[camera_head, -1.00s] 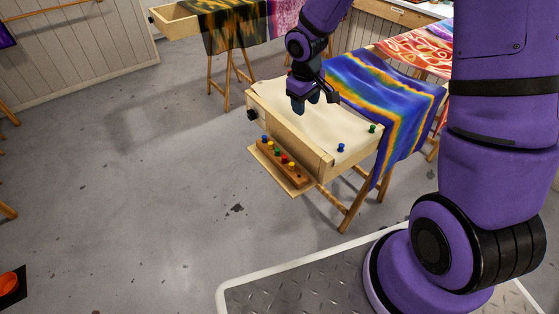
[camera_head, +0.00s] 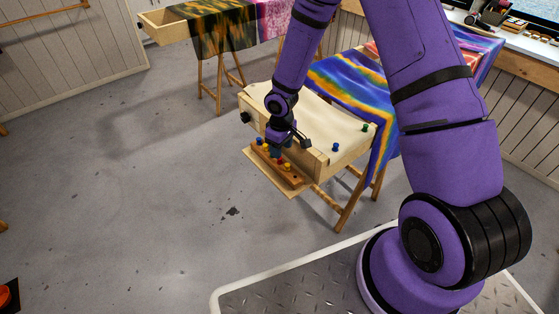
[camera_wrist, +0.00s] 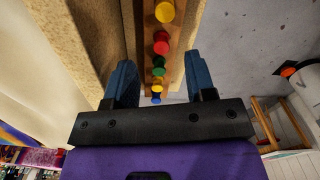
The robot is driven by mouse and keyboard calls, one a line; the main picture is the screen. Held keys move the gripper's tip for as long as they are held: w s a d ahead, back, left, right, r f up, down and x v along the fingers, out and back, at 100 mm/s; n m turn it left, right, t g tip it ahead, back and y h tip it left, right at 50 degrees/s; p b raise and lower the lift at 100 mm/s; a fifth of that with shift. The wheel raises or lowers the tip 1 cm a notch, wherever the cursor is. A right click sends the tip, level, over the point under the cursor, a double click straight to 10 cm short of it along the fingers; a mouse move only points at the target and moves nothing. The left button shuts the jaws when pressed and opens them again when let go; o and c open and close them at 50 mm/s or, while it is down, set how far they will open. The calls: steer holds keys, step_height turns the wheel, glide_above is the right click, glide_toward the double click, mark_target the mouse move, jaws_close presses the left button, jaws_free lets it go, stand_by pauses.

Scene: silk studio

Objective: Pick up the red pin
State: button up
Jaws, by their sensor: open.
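The red pin (camera_wrist: 161,42) stands in a row of coloured pins on a wooden rack (camera_head: 296,181), between a yellow pin (camera_wrist: 165,12) and a green pin (camera_wrist: 158,68). My gripper (camera_wrist: 159,62) is open and empty, its blue fingers on either side of the row. In the wrist picture the green pin appears between the fingers, and the red pin lies just beyond the fingertips. In the head view my gripper (camera_head: 282,150) is low over the rack and covers its middle, so the red pin is hard to make out there.
The rack sits along the side of a wooden frame (camera_head: 325,165) with pale cloth stretched on it. A blue pin (camera_head: 336,147) and a green pin (camera_head: 365,128) stand on the frame. A bright dyed silk (camera_head: 350,85) hangs behind. The grey floor at left is clear.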

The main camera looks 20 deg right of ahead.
mark_target(280, 162)
steer(key=shift+w+a+f, duration=0.1)
steer(key=shift+f, duration=1.25)
steer(key=shift+w+a+f, duration=0.1)
steer(key=shift+f, duration=1.2)
jaws_close()
